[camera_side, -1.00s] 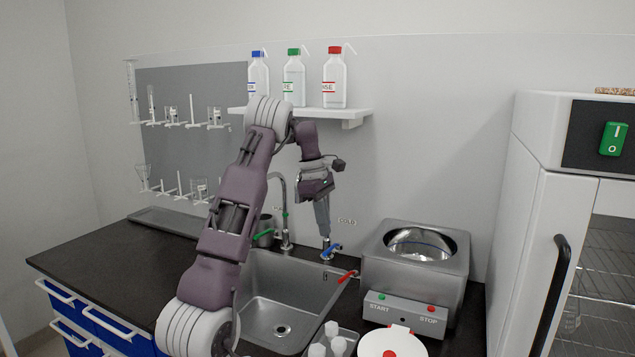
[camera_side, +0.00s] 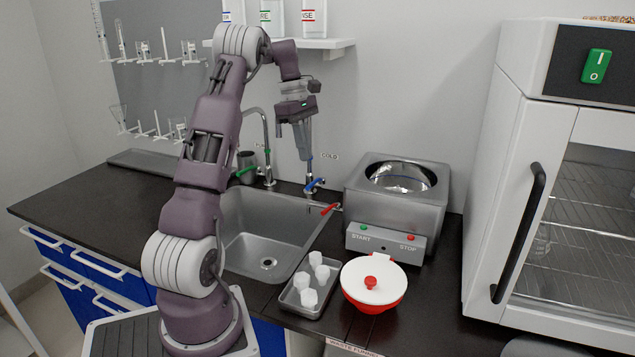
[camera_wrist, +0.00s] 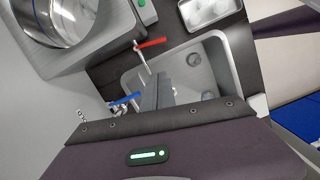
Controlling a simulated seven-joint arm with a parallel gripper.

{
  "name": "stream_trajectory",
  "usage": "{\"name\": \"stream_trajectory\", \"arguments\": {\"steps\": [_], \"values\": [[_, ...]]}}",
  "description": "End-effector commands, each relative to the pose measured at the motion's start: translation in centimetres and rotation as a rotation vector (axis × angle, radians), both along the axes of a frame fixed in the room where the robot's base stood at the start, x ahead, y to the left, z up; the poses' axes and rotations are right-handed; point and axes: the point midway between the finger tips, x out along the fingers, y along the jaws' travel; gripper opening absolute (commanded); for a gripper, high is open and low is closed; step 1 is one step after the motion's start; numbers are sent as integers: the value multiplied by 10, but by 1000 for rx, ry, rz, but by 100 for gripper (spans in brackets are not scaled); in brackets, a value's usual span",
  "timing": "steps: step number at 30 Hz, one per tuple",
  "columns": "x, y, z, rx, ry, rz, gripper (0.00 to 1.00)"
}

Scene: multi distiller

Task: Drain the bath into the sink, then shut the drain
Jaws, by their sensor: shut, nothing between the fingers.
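The steel bath (camera_side: 400,217) stands right of the sink, with liquid (camera_side: 400,184) in its round basin. A red-handled lever (camera_side: 330,209) sits at the bath's lower left, by the sink's right edge; it also shows in the wrist view (camera_wrist: 150,43). The steel sink (camera_side: 262,240) looks empty, with a round drain hole (camera_side: 268,264) in its floor. My gripper (camera_side: 304,157) is shut and empty, pointing down above the blue cold-tap handle (camera_side: 315,184), behind and above the red lever. In the wrist view its fingers (camera_wrist: 158,92) appear over the sink. Contact with the tap cannot be told.
An oven-like cabinet (camera_side: 545,200) stands right. A bottle shelf (camera_side: 325,43) hangs above.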

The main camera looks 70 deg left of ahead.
Motion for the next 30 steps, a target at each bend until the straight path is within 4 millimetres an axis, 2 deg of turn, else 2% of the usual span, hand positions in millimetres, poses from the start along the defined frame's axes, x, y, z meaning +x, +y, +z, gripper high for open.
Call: {"name": "stream_trajectory", "arguments": {"steps": [5,16,21,30], "values": [[2,-6,-26,-4,4,-5,0],[11,-21,-103,-3,2,-5,0],[23,-39,-115,-1,2,-5,0],[28,-46,-120,1,1,-3,0]]}}
